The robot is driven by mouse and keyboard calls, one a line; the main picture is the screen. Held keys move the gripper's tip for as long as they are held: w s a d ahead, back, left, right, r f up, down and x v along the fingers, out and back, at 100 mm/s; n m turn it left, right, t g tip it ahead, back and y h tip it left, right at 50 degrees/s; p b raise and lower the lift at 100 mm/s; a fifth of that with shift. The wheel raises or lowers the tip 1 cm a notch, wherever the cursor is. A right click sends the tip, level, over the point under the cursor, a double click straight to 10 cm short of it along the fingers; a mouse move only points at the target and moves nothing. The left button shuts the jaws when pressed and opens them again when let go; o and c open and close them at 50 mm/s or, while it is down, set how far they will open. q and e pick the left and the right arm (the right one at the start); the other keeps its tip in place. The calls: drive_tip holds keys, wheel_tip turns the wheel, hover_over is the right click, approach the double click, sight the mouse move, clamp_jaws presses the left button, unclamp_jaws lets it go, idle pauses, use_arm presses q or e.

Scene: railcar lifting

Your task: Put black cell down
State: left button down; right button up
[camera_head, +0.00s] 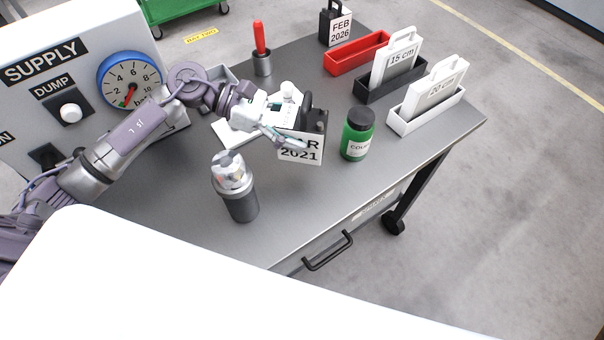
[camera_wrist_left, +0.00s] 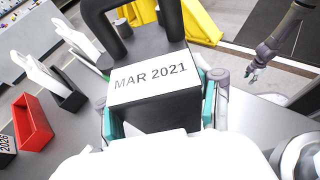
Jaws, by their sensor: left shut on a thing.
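The black cell (camera_head: 318,122) is a dark block with a handle and a white label reading MAR 2021. My left gripper (camera_head: 284,126) is shut on it, above the middle of the grey table (camera_head: 330,215). In the left wrist view the cell (camera_wrist_left: 155,118) sits upright between the two teal-padded fingers (camera_wrist_left: 160,108). Its underside is hidden, so I cannot tell whether it touches the table. A second black cell (camera_head: 335,28), labelled FEB 2026, stands at the back of the table. My right gripper (camera_wrist_left: 252,74) shows small in the left wrist view, its jaws unclear.
A green bottle (camera_head: 357,135) stands right of the held cell, and a clear-topped grey cylinder (camera_head: 235,188) in front. A red tray (camera_head: 357,54), black and white holders with white plates (camera_head: 428,92), and a red-handled tool (camera_head: 261,45) stand behind. The supply panel (camera_head: 75,75) is left.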

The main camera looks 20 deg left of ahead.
use_arm(q)
drive_tip(key=shift+w+f, duration=0.15)
drive_tip(key=shift+f, duration=0.2)
wheel_tip(320, 180, down, 4)
drive_tip(key=shift+f+p, duration=0.25)
drive_tip(key=shift+p, duration=0.5)
wheel_tip(320, 180, down, 4)
drive_tip(key=shift+f+p, duration=0.1)
drive_tip(key=shift+p, duration=0.35)
drive_tip(key=shift+f, duration=0.2)
use_arm(e)
drive_tip(key=shift+w+r, duration=0.3)
drive_tip(key=shift+r, duration=0.3)
drive_tip(key=shift+w+r, duration=0.3)
drive_tip(key=shift+r, duration=0.25)
use_arm(q)
drive_tip(key=shift+f, duration=0.1)
drive_tip(key=shift+c, duration=0.7)
unclamp_jaws()
drive_tip(key=shift+s+f, duration=0.1)
drive_tip(key=shift+s, duration=0.1)
use_arm(e)
drive_tip(key=shift+f, duration=0.15)
